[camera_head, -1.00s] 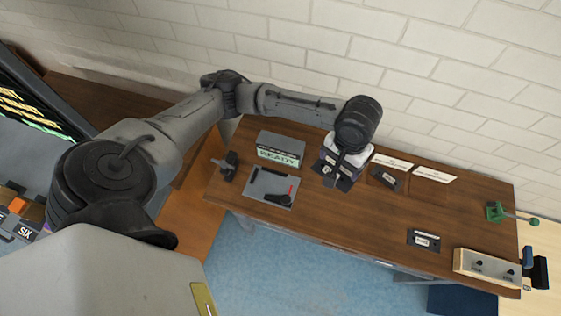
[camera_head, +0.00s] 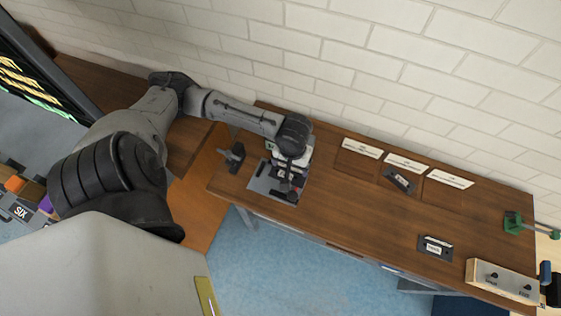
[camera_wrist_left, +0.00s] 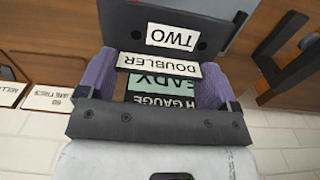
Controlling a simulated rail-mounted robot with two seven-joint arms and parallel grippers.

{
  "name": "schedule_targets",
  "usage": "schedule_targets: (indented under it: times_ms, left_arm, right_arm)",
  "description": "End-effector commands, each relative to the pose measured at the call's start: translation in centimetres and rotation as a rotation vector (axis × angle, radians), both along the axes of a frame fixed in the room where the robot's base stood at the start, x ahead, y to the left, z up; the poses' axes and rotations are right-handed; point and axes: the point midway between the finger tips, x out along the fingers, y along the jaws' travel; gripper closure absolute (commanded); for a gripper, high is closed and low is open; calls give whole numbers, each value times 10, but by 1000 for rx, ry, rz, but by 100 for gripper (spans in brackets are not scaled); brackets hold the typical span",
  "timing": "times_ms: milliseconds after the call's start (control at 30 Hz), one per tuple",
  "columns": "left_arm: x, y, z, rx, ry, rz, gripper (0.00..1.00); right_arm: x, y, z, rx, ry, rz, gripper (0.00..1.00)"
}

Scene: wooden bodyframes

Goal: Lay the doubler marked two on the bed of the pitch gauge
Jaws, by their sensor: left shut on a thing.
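My left gripper (camera_head: 287,172) is over the pitch gauge at the left part of the bench. In the left wrist view, its purple-padded fingers (camera_wrist_left: 155,80) are shut on a dark plate, the doubler (camera_wrist_left: 205,18), with white labels reading "DOUBLER" and "TWO". The grey bed of the pitch gauge (camera_head: 261,182) shows partly beneath the gripper. The arm and gripper hide much of it, and I cannot tell whether the doubler touches the bed. Part of the gauge's "READY" sign (camera_wrist_left: 170,82) shows between the fingers in the wrist view. My right gripper is not in view.
A dark stand (camera_head: 232,156) is just left of the gauge. Right of it, a labelled dark plate (camera_head: 400,182) lies near several white cards (camera_head: 404,163); another labelled plate (camera_head: 435,247) lies nearer the front. A switch box (camera_head: 502,281) and green tool (camera_head: 515,223) occupy the right end.

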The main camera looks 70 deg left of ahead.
Motion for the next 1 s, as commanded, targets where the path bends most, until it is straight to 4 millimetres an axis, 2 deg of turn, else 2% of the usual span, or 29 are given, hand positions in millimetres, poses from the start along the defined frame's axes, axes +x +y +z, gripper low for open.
schedule_targets:
  times_ms: [100,300,533,800,1000]
  left_arm:
    - [-10,19,-13,4,5,0,48]
    - [-16,33,-22,-1,1,0,48]
    - [-17,35,-30,-2,1,-1,48]
    - [-18,35,-62,-1,1,-1,48]
    - [-18,35,-63,-1,-1,-2,48]
  right_arm:
    - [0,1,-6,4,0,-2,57]
    - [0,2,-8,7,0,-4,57]
    - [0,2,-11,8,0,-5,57]
    - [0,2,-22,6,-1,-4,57]
    - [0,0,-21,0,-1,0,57]
